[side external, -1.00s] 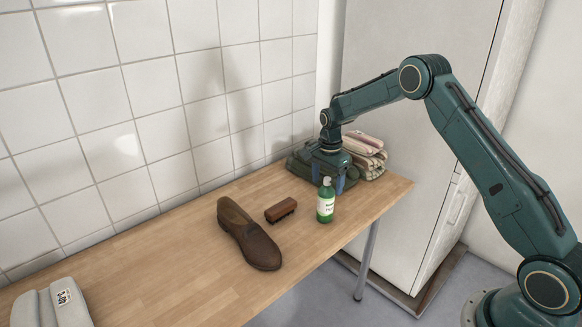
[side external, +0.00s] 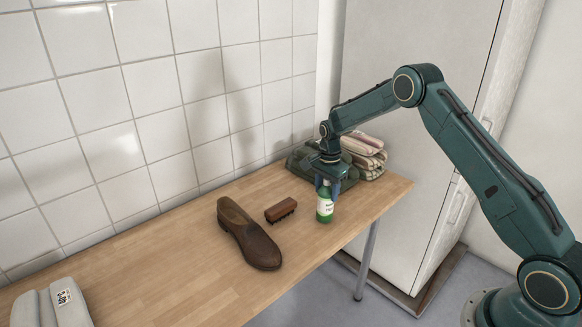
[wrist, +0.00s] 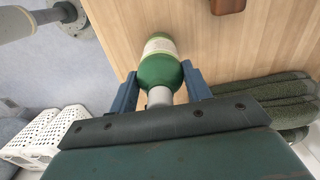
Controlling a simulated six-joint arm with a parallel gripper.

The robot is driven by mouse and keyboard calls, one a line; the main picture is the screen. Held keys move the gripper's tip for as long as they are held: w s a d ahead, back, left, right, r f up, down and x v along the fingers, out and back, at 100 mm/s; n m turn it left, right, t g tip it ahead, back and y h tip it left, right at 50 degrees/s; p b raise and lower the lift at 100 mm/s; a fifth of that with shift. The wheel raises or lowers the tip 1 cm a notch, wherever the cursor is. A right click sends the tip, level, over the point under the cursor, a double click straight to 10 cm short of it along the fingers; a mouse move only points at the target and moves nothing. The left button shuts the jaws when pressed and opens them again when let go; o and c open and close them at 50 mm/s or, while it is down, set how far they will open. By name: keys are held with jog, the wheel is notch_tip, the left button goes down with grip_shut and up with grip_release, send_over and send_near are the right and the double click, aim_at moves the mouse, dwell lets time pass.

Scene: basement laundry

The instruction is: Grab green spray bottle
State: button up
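The green spray bottle (side external: 325,206) with a white label stands upright on the wooden table, near its front right edge. My gripper (side external: 328,181) is directly above it, pointing down, with its blue fingers around the bottle's top. In the wrist view the bottle (wrist: 158,67) lies between the two spread fingers of my gripper (wrist: 160,88). Gaps show between the fingers and the bottle's neck, so my gripper is open. The bottle's top is partly hidden by the gripper in the side view.
A brown brush (side external: 280,210) and a brown shoe (side external: 249,236) lie left of the bottle. Folded green cloth (side external: 298,163) and striped towels (side external: 366,160) are behind my gripper. A grey item (side external: 55,306) sits at the near left. The table between it and the shoe is clear.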

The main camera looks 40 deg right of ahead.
jog(key=c, duration=0.9)
jog(key=shift+r, duration=0.2)
jog(key=shift+c, duration=0.2)
notch_tip(320, 180, up, 20)
jog(key=shift+f, duration=0.15)
jog(key=shift+a+f, duration=0.1)
